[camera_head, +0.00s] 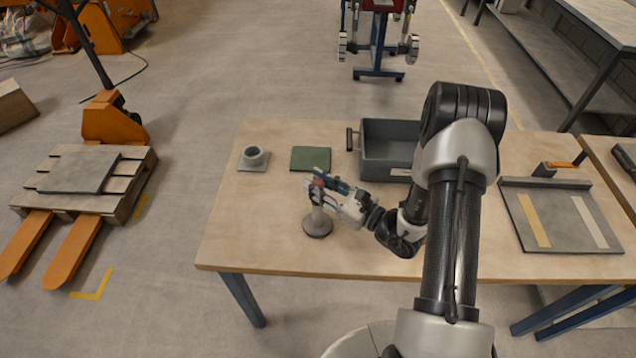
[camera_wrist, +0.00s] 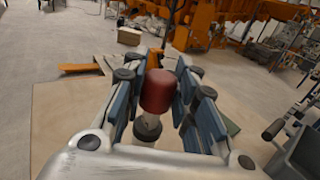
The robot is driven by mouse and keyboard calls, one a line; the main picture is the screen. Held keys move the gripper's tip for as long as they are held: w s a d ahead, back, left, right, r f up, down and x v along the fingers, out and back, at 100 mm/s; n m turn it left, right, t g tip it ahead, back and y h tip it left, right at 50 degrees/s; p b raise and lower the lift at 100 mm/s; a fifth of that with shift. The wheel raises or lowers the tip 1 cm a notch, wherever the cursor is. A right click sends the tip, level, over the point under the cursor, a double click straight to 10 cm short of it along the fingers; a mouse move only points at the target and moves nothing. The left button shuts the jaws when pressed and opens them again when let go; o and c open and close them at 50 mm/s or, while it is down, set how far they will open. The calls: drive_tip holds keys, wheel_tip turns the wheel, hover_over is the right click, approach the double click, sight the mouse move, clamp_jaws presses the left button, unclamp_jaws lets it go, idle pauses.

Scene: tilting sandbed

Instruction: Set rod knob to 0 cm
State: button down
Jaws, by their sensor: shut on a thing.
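My gripper (camera_head: 322,188) is over the left part of the table, shut on an upright piece with a red cylindrical top (camera_wrist: 158,92). In the wrist view the red top sits between the blue-padded fingers, with a pale stem below it. In the head view the piece's round grey base (camera_head: 317,223) is at the tabletop; I cannot tell whether it touches. A grey open tray (camera_head: 373,163) with a dark handle (camera_head: 350,139) on its left side stands behind my arm, which partly hides it. No marked scale is readable, and I cannot tell which part is the rod knob.
A grey ring-shaped holder (camera_head: 254,157) and a green pad (camera_head: 310,159) lie toward the back of the wooden table (camera_head: 240,220). A grey board (camera_head: 560,218) with yellow and white strips lies right, near an orange bar (camera_head: 567,164). The table's front left is clear.

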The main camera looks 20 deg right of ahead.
drive_tip(key=c, duration=1.2)
unclamp_jaws()
drive_tip(key=shift+f, duration=0.2)
drive_tip(key=shift+c, duration=0.2)
drive_tip(key=v, duration=1.2)
drive_tip(key=shift+r, duration=0.2)
